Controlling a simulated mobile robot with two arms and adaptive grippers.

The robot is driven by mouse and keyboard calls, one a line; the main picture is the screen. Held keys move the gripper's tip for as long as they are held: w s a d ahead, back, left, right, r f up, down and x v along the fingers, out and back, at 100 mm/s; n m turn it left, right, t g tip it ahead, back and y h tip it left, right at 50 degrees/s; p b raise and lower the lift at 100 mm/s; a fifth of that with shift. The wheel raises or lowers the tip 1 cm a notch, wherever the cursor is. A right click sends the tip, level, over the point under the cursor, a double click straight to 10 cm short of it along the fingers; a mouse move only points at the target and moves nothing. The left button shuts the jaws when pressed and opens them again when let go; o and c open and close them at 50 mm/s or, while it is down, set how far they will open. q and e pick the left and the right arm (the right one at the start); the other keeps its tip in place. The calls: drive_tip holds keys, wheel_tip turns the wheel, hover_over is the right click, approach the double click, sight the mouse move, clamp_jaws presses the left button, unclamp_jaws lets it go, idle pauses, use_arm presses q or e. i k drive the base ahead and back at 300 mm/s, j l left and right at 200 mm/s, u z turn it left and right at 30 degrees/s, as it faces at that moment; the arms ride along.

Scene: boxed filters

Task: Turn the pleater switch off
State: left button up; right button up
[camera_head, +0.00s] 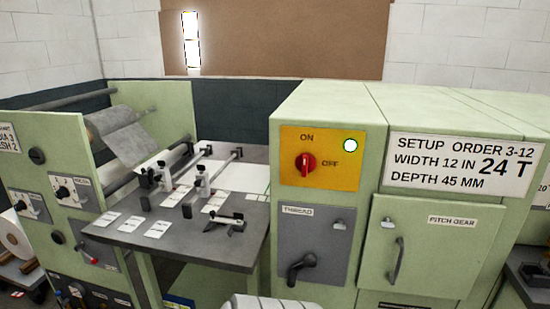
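The pleater switch (305,163) is a red rotary knob on a yellow panel (291,143), on the front of the green machine in the camera_head view. ON is printed above the knob and OFF to its right. The knob's grip looks upright, in line with ON. A round lamp (350,145) with a green rim glows at the panel's upper right. Neither of my grippers is in view, and nothing covers the switch.
Below the panel is a grey THREAD plate with a dark handle (300,267). To its right is a PITCH GEAR door (440,250) with a bar handle, under a setup sign (464,165). A grey worktable (190,238) with clamps juts out at left.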

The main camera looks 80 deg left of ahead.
sight(305, 163)
drive_tip(key=u, duration=2.35)
